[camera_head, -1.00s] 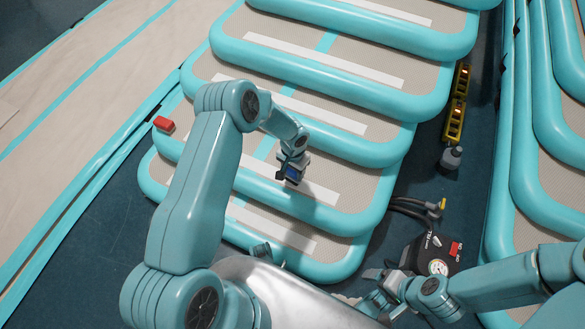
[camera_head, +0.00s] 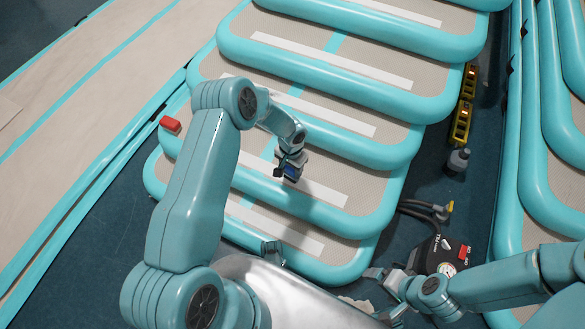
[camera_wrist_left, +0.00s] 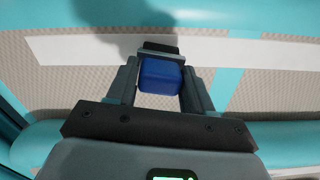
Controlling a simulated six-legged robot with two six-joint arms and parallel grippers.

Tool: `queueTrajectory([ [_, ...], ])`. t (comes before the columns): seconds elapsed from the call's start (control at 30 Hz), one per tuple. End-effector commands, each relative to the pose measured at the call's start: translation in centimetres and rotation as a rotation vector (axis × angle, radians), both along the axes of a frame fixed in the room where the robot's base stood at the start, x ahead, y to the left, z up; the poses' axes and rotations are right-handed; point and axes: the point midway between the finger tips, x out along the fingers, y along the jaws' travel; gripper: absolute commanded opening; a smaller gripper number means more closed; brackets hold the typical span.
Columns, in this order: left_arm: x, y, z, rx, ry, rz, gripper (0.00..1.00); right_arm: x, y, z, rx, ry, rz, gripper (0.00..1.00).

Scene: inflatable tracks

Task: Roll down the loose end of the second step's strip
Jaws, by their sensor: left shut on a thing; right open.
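My left gripper (camera_head: 290,172) is over the second step from the front. It is shut on a blue block-like tool (camera_wrist_left: 160,75) with a grey and black end piece. The step's white strip (camera_head: 326,192) shows to the right of the gripper. In the left wrist view the strip shows left (camera_wrist_left: 75,46) and right (camera_wrist_left: 270,56) of the tool, and its middle is hidden. I cannot tell whether the tool touches the strip, or which end is loose. My right gripper (camera_head: 380,284) is open and empty, low beside the front step.
The front step's strip (camera_head: 290,236) and higher steps' strips (camera_head: 330,60) show. A red block (camera_head: 170,124) lies at the steps' left edge. A black pump (camera_head: 440,256), a grey bottle (camera_head: 458,160) and yellow level-like tools (camera_head: 462,120) are on the dark floor to the right.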

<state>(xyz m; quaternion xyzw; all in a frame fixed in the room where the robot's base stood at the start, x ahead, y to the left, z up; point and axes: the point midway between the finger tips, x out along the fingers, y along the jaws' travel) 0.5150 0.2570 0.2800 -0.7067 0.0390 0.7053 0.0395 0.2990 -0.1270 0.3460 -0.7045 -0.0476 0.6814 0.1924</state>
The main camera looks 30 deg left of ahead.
Motion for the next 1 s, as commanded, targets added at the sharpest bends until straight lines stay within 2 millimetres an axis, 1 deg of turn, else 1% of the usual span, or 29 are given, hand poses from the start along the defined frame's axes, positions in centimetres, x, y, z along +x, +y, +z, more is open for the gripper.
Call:
queueTrajectory([
  [0.1, 0.1, -0.1, 0.9, 0.000, -0.001, 0.000, 0.02, -0.1, 0.0, 0.5, 0.000, 0.002, 0.002, 0.87],
  [0.17, 0.3, -0.2, 2.6, 0.001, -0.004, -0.001, 0.02, -0.1, 0.1, 0.7, 0.000, 0.002, 0.003, 0.87],
  [0.37, 0.3, -0.5, 3.8, 0.000, -0.001, -0.002, 0.02, -0.3, 0.3, 1.4, 0.002, 0.005, 0.011, 0.87],
  [0.8, 0.8, -0.5, 7.8, 0.000, -0.002, -0.001, 0.02, -0.7, 0.6, 3.4, 0.005, 0.012, 0.027, 0.87],
  [0.9, 0.8, -0.5, 8.4, 0.000, -0.002, 0.000, 0.02, -0.8, 0.7, 3.6, 0.006, 0.013, 0.029, 0.87],
  [1.0, 0.8, -0.4, 8.5, 0.000, -0.001, 0.000, 0.02, -0.8, 0.7, 3.6, 0.006, 0.014, 0.031, 0.87],
])
